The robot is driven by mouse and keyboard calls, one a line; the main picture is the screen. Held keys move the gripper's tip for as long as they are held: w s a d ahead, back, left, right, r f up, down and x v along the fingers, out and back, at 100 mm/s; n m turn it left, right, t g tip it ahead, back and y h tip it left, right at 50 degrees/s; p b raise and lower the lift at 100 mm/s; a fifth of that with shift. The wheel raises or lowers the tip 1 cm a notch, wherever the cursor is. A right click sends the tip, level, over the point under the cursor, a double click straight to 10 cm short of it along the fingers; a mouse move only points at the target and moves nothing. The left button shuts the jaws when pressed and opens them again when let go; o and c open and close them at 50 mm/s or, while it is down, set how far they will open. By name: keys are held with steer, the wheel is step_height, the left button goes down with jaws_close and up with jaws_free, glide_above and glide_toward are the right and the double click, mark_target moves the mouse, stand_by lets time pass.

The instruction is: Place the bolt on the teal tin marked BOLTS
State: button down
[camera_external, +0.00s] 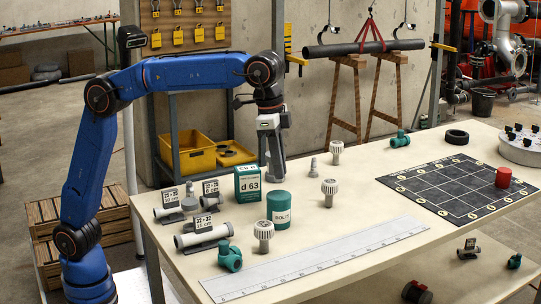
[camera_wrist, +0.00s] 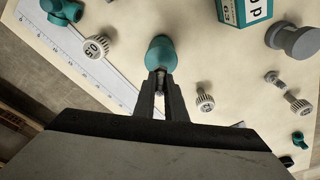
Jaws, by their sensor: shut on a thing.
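My gripper (camera_external: 277,178) points down just above and behind the teal tin marked BOLTS (camera_external: 281,210) in the external view. In the wrist view, my gripper (camera_wrist: 160,78) is shut on a small grey bolt (camera_wrist: 160,76), mostly hidden between the fingers. The teal tin (camera_wrist: 162,50) shows just beyond the fingertips. I cannot tell whether the bolt touches it. The held bolt cannot be made out in the external view.
A teal box marked d 63 (camera_external: 248,184) stands close left of the tin. Grey knobs (camera_external: 263,235), a second grey bolt (camera_external: 313,167) and a long ruler (camera_external: 320,258) are around it. A black grid mat (camera_external: 465,190) lies at the right.

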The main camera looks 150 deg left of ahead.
steer(key=shift+f, duration=1.8)
steer(key=shift+f, duration=0.1)
steer(key=c, duration=1.8)
jaws_free()
step_height(320, 180, up, 12)
steer(key=s+d, duration=0.1)
steer(key=shift+s, duration=0.15)
steer(key=shift+d, duration=0.2)
